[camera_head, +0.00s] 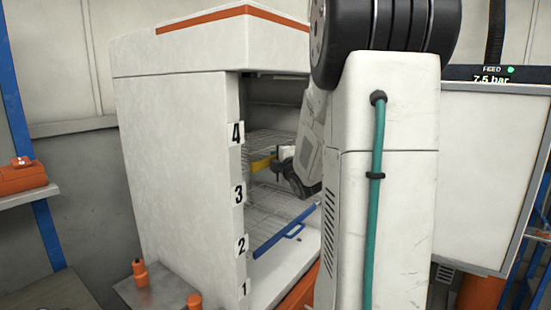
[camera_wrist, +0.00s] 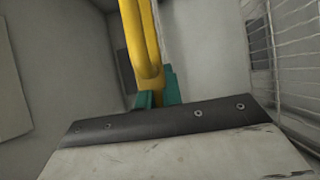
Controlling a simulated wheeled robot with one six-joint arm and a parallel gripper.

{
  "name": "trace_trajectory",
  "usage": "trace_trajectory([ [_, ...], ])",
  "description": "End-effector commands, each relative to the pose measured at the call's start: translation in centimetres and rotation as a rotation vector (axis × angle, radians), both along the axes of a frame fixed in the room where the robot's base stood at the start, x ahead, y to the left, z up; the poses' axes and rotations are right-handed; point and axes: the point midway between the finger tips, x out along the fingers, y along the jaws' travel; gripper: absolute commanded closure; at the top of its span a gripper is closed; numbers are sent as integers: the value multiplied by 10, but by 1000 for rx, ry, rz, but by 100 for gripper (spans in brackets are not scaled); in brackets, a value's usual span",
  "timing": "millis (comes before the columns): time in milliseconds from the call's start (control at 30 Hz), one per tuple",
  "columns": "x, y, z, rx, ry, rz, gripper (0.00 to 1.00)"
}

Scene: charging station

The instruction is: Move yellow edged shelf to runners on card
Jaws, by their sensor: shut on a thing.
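The yellow-edged shelf (camera_head: 261,164) is in the white cabinet's opening, between the labels 3 and 4. Its yellow edge and handle (camera_wrist: 143,45) show large in the wrist view. My gripper (camera_head: 284,156) is at that edge. In the wrist view its green fingertips (camera_wrist: 157,97) are shut on the yellow handle. The numbers 1 to 4 run up the cabinet's front post (camera_head: 238,165). The shelf's right end and the runners behind it are hidden by my arm. I cannot make out a card in either view.
A blue-edged shelf (camera_head: 283,232) sits low in the cabinet, near label 2. Wire racks (camera_wrist: 292,50) show at the right of the wrist view. An orange item (camera_head: 22,177) lies on a side shelf at the left. A screen (camera_head: 492,77) stands at the right.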

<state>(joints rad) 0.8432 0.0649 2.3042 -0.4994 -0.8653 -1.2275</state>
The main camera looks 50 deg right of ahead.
Motion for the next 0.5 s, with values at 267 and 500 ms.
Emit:
trace_trajectory([
  [267, 0, 0, 1, -1, -3, 0, 100],
  [500, 0, 0, -2, -1, -3, 0, 100],
])
